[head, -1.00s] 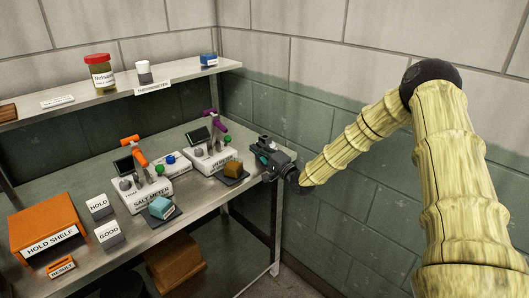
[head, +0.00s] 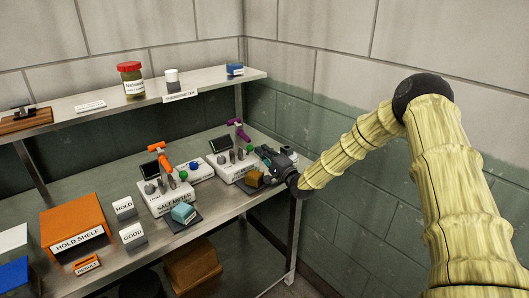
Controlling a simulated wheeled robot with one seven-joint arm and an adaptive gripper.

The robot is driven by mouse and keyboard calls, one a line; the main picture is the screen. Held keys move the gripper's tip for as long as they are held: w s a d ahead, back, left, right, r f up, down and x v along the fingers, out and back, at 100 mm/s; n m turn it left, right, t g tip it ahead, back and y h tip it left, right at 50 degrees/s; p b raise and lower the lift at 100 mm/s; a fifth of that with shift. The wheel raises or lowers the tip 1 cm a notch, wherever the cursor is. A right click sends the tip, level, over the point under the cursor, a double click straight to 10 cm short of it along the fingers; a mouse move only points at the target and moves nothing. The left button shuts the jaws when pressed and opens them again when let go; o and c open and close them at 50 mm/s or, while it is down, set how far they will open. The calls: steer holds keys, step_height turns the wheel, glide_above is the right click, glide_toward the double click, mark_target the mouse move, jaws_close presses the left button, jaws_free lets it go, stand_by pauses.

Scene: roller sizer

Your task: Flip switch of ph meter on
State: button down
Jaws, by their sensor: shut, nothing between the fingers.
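The salt meter (head: 166,200), a white box with an orange handle, a small screen and a green knob, stands on the steel bench. To its right and farther back is a similar white meter (head: 227,168) with a purple handle (head: 239,131), a dark screen and a green knob. Its front label is too small and partly covered to read, so I cannot confirm it is the pH meter. My gripper (head: 262,151) is shut and empty at the right end of this meter, above an orange-brown block (head: 254,178). The fingertips are small; contact with a switch cannot be told.
A teal block (head: 183,213) sits before the salt meter. An orange hold shelf box (head: 75,222) and HOLD and GOOD blocks (head: 132,236) are at the left. An upper shelf (head: 130,104) holds jars. The block wall is close on the right.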

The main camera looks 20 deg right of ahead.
steer(key=shift+w+r+g+p, duration=0.1)
steer(key=shift+r+g+p, duration=0.15)
steer(key=shift+g+p, duration=0.05)
steer(key=shift+w+r+g+h+p, duration=0.15)
steer(key=shift+r+g+h+p, duration=0.15)
steer(key=shift+g+p, duration=0.1)
